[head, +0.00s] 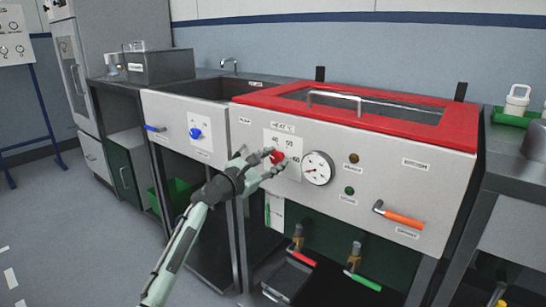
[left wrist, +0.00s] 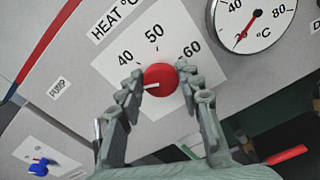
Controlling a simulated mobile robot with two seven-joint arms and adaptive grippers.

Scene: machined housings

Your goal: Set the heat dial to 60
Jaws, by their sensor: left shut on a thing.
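The red heat dial (head: 277,157) sits on a white scale plate marked 40, 50 and 60 on the front panel, under the "HEAT °C" label. It also shows in the left wrist view (left wrist: 162,77), where its white pointer mark points lower left, below the 40 and away from the 60. My left gripper (head: 271,163) is at the dial, with one finger on each side of it, shut on it. The fingers hide part of the dial's rim in the left wrist view (left wrist: 160,92). My right gripper is not in view.
A round gauge (head: 318,168) is close right of the dial, its needle low on its scale. A red-framed lid (head: 272,97) with a bar handle is above. A blue knob (head: 196,134) is on the left panel and an orange-handled lever (head: 402,217) on the right.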

